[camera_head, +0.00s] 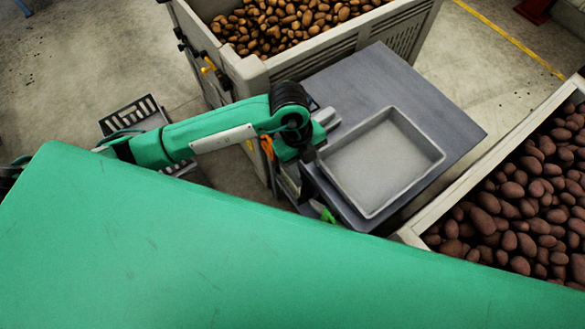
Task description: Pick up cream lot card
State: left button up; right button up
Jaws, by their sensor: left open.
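My left gripper (327,122) is at the end of the green arm that comes in from the left. It is open, over the left edge of the grey table (445,115), just beside the upper left corner of the grey tray (432,153). I cannot make out the cream lot card; the arm and gripper hide part of the table's left side. The tray is shallow and looks empty. My right gripper is not in view.
A large crate of light potatoes (232,68) stands behind the table. A bin of dark reddish potatoes (543,107) is at the right. A black slatted crate (130,112) is on the floor at left. The table's back and right parts are clear.

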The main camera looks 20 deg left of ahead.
aim_at(290, 173)
pick_arm(q)
jog(key=w+a+n+t+y, duration=0.1)
jog(key=w+a+y, duration=0.1)
jog(key=a+y, duration=0.15)
jog(key=shift+h, duration=0.45)
jog(key=f+b, duration=0.4)
jog(key=f, duration=0.1)
jog(key=a+f+b, duration=0.1)
jog(key=f+b, duration=0.1)
jog(key=shift+f, duration=0.2)
jog(key=shift+w+f+b, duration=0.1)
jog(key=shift+f+b, duration=0.45)
jog(key=shift+f, duration=0.3)
notch_tip(290, 173, down, 4)
jog(key=b, duration=0.3)
jog(key=shift+a, duration=0.15)
jog(key=shift+f, duration=0.15)
jog(key=c, duration=0.8)
grip_shut()
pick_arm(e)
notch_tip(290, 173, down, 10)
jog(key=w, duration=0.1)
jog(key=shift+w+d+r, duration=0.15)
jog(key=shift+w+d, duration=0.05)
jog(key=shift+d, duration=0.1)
